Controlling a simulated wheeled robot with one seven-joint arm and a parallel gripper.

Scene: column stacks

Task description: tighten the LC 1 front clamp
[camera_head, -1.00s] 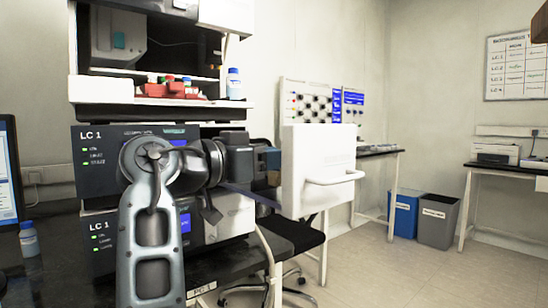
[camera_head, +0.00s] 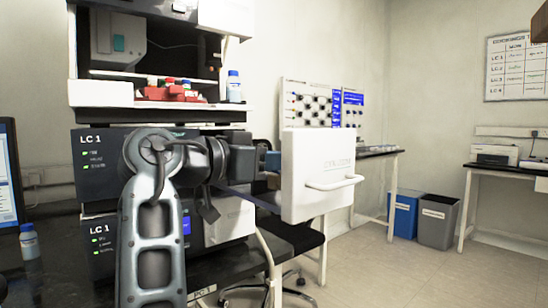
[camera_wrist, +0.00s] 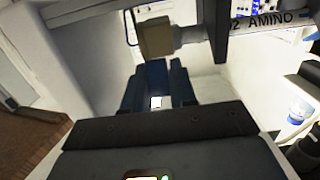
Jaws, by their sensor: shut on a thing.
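In the wrist view my gripper's dark blue fingers (camera_wrist: 156,78) are shut on a tan block, which I take to be the LC 1 front clamp (camera_wrist: 157,40). It sits beside a horizontal column (camera_wrist: 268,22) with lettering ending in "2 AMINO". The jaw contact is partly hidden, and I cannot tell how tight the clamp is. In the head view my gripper (camera_head: 272,160) reaches in behind the open white door (camera_head: 316,170) of the LC 1 stack (camera_head: 100,180). My arm hides much of the stack's front.
The open door with its handle (camera_head: 335,182) stands close to the right of my gripper. A chair (camera_head: 290,235) is under it. A bottle (camera_head: 29,240) stands on the dark bench at left. Blue and grey bins (camera_head: 437,220) stand farther back. The floor at right is clear.

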